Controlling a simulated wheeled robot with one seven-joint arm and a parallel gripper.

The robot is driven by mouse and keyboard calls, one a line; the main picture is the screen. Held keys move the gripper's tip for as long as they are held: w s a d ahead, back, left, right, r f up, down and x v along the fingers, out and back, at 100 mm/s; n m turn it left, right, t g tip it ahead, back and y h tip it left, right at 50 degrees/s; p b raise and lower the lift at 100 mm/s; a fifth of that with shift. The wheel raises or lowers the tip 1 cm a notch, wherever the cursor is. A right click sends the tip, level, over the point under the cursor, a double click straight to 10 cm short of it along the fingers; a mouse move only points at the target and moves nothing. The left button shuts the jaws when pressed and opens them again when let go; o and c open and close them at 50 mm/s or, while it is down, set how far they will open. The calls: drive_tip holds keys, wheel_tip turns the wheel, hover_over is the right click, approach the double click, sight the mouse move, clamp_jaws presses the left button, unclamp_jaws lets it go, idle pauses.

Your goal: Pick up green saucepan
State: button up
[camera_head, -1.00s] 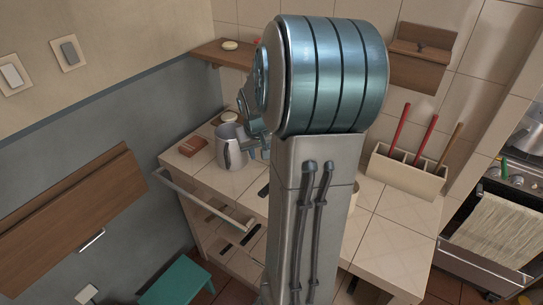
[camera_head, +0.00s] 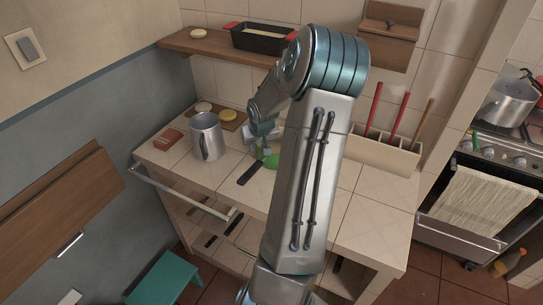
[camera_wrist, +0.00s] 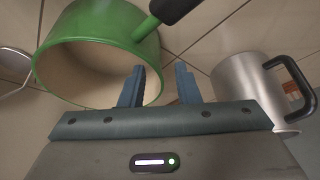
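The green saucepan (camera_wrist: 98,25) fills the upper left of the wrist view, its pale inside facing the camera. Its dark handle (camera_wrist: 178,8) points to the top. In the head view only a green bit of it (camera_head: 270,160) and the black handle (camera_head: 249,173) show on the counter; my arm hides the rest. My gripper (camera_wrist: 160,84) is open, with nothing between its fingers. In the wrist view its left finger overlaps the pan's opening and its right finger lies just outside the rim. Whether they touch the pan I cannot tell.
A metal jug (camera_head: 207,138) stands left of the saucepan, close to my gripper's right side in the wrist view (camera_wrist: 245,88). A utensil holder (camera_head: 385,153) stands at the counter's right back. A shelf (camera_head: 200,44) with a black loaf pan (camera_head: 262,40) hangs above.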

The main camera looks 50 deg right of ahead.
sight(257, 158)
drive_tip(key=shift+s+p+x, duration=0.1)
drive_tip(key=shift+p+x, duration=0.05)
drive_tip(key=shift+x, duration=1.25)
drive_tip(key=shift+s+p+x, duration=0.15)
drive_tip(key=shift+x, duration=1.2)
drive_tip(key=shift+d, duration=0.1)
clamp_jaws()
